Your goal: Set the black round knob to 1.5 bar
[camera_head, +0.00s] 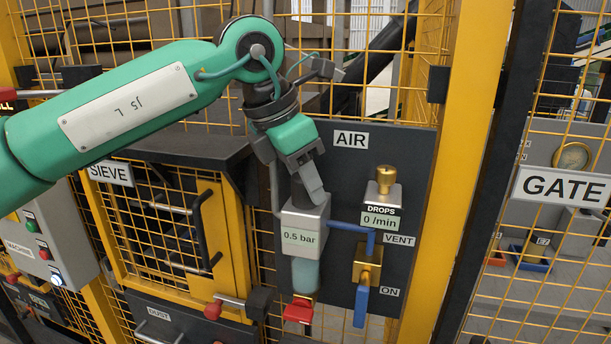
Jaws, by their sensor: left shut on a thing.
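The air regulator (304,228) is a grey block on the dark AIR panel (345,180), and its display reads 0.5 bar. A clear blue-tinted bowl (305,275) hangs below it, with a red part (298,311) at the bottom. My left gripper (311,196) reaches down from above to the top of the regulator and is shut there. The black round knob cannot be made out; the fingers cover the place on top of the block, so the grip appears to be on it. My right gripper is not in view.
A brass-topped DROPS unit (382,205) reads 0 /min. The sieve door (170,235) with its black handle stands close on the left; a yellow post (455,170) is on the right.

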